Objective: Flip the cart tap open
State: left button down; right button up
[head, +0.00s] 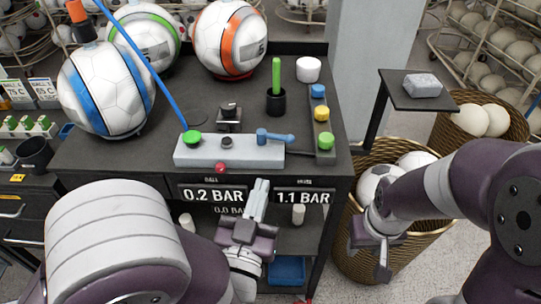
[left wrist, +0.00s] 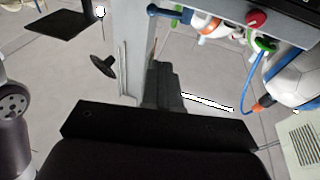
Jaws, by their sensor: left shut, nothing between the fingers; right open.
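The cart tap is a blue lever (head: 275,136) at the right end of a pale grey block (head: 225,152) on the dark cart top. The lever lies sideways, pointing right. It also shows in the left wrist view (left wrist: 168,12) at the top. My left gripper (head: 260,186) is shut and empty, in front of the cart's front face between the two pressure displays, below and apart from the lever. My right gripper (head: 370,248) is open and empty, beside the wicker basket at the right.
A blue-striped ball (head: 105,88) and an orange-striped ball (head: 231,38) stand on the cart. A wicker basket (head: 400,262) holds balls at right.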

pick_arm(q)
notch_tip(320, 180, up, 2)
jog(key=p, duration=0.2)
send_over(275, 172)
jog(key=s, duration=0.3)
jog(key=w+f, duration=0.2)
jog(key=w, duration=0.1)
jog(key=shift+w+f, duration=0.1)
jog(key=shift+f, duration=0.15)
pick_arm(e)
notch_tip(275, 172, up, 2)
